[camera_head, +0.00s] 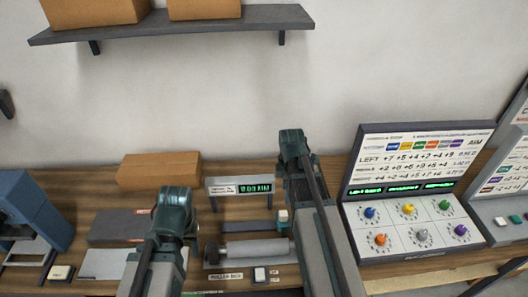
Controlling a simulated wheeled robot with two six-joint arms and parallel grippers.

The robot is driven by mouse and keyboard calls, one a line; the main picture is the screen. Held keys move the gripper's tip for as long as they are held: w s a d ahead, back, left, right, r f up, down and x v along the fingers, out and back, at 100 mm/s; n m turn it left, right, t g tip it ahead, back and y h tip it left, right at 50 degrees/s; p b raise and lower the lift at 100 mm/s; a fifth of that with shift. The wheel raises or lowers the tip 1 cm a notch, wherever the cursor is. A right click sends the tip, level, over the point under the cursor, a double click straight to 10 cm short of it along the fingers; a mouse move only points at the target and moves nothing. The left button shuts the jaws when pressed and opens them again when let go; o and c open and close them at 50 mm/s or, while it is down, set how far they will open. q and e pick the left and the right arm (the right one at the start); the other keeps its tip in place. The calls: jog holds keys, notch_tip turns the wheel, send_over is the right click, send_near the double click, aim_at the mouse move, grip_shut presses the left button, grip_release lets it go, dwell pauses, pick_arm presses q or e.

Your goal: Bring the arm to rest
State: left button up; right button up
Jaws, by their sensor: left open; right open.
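My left gripper (176,205) is at the end of the arm that rises from the bottom left. It is over the wooden bench (235,170), in front of a cardboard box. My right gripper (297,175) is further to the right and reaches higher in the picture, between the small display and the control console. Both are open, and nothing shows held in either. The fingertips are small and partly hidden by my own arm links, so I cannot tell whether they touch anything.
A grey roller (255,251) lies between my arms, below a small green-lit display (240,188). A cardboard box (158,170) stands behind the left arm. A console with coloured knobs (410,222) stands at right, a blue device (32,212) at left. A shelf (190,29) hangs above.

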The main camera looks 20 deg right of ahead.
jog(key=s+a+f+m+b, duration=0.2)
jog(key=s+a+m, duration=0.1)
jog(key=a, duration=0.4)
jog(key=s+a+f+m+b, duration=0.3)
jog(key=s+a+m, duration=0.1)
jog(key=a, duration=0.4)
jog(key=s+a+f+m+h+b, duration=0.1)
jog(key=s+a+f+m+b, duration=0.2)
jog(key=a, duration=0.5)
jog(key=shift+s+a+m, duration=0.15)
jog(key=shift+s+m, duration=0.1)
jog(key=shift+m, duration=0.25)
jog(key=shift+f, duration=0.1)
dwell(0.4)
